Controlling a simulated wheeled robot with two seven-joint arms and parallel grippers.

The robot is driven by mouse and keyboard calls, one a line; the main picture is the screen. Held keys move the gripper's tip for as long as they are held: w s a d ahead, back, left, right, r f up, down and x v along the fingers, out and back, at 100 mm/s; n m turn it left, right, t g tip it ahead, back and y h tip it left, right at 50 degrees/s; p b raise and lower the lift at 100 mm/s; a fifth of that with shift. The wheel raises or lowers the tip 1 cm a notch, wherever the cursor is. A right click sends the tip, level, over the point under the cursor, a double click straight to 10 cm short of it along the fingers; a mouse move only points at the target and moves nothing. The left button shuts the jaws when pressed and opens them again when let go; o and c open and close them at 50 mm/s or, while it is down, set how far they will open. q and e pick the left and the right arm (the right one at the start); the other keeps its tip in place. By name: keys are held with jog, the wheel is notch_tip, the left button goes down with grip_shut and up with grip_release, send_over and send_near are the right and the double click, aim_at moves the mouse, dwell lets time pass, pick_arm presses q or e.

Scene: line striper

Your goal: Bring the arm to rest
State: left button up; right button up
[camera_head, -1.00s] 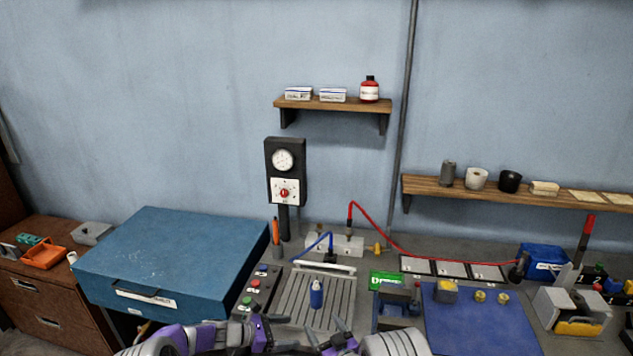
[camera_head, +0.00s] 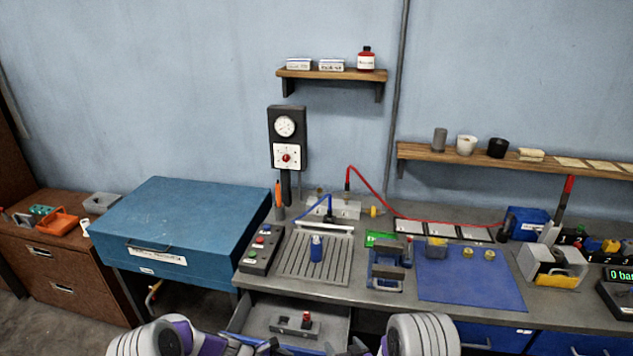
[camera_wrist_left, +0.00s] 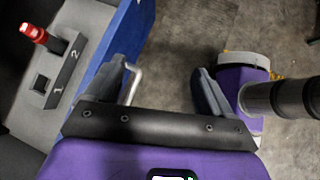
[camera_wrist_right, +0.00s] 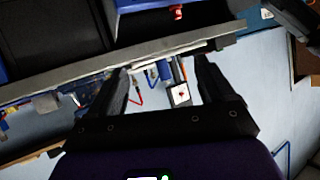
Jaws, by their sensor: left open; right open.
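My left gripper (camera_wrist_left: 165,78) is open, beside the blue front (camera_wrist_left: 128,35) of an open drawer. The drawer's silver handle (camera_wrist_left: 134,82) shows between its fingers, close to one of them; I cannot tell whether they touch. My right gripper (camera_wrist_right: 162,78) is open with nothing between its fingers; the bench and wall show beyond it. In the head view the right gripper (camera_head: 352,347) is low at the bottom edge, only partly in view. The left gripper is also low there, in front of the drawer.
The open drawer (camera_head: 340,333) holds a grey block (camera_head: 285,326) with a red-topped piece (camera_head: 307,319). Above it the bench carries a slotted plate (camera_head: 290,262) with a blue bottle (camera_head: 316,248) and a blue mat (camera_head: 465,292). A blue case (camera_head: 175,215) stands left.

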jog(key=s+d+f+m+g+h+b, duration=0.1)
jog(key=s+d+f+g+b, duration=0.15)
jog(key=s+f, duration=0.4)
jog(key=s+d+f+m+g+b, duration=0.1)
jog(key=s+f+m+g+b, duration=0.15)
jog(key=s+f, duration=0.4)
pick_arm(q)
jog(key=s+f+m+y+b, duration=0.1)
jog(key=s+f+m, duration=0.3)
jog(key=s, duration=0.4)
jog(key=s+f+m+y+b, duration=0.1)
jog(key=s+f+m+y, duration=0.1)
jog(key=s+f+m, duration=0.3)
jog(key=s+f+m+g+y+b, duration=0.1)
jog(key=s+f+m, duration=0.3)
jog(key=s, duration=0.7)
jog(key=m, duration=0.2)
jog(key=shift+s+a+f+m+y, duration=0.15)
jog(key=shift+s+a+m+y, duration=0.05)
jog(key=shift+a+m+y, duration=0.15)
pick_arm(e)
jog(key=s+a+f+g, duration=0.1)
jog(key=s+f+g, duration=0.1)
jog(key=s, duration=0.6)
jog(key=s+f+m+g+y, duration=0.1)
jog(key=s+f+g, duration=0.2)
jog(key=s, duration=0.4)
jog(key=shift+s+a+g, duration=0.35)
jog(key=shift+g, duration=0.55)
